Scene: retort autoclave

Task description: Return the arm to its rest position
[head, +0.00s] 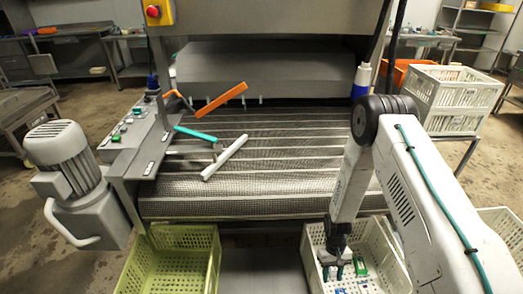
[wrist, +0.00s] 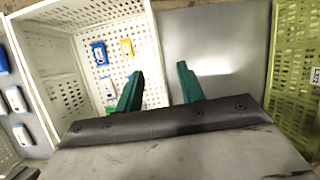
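My gripper (head: 340,268) is low over the white crate (head: 311,250) in front of the conveyor, at the end of my white arm in the head view. In the wrist view my gripper (wrist: 162,90) shows two green fingers spread apart with nothing between them. The fingers point down, over the right wall of the white crate (wrist: 144,40) and the grey surface (wrist: 215,45) beside it. Blue and yellow small items (wrist: 100,53) lie in the white crate. The head view shows a green item and some blue ones in it, partly hidden by my arm.
A yellow-green crate (head: 160,235) stands to the left, with a grey gap between the crates. Behind is a mesh conveyor (head: 250,180) with orange, teal and white bars (head: 225,157) above it. A grey motor (head: 65,165) stands at left. White stacked crates (head: 455,90) stand at back right.

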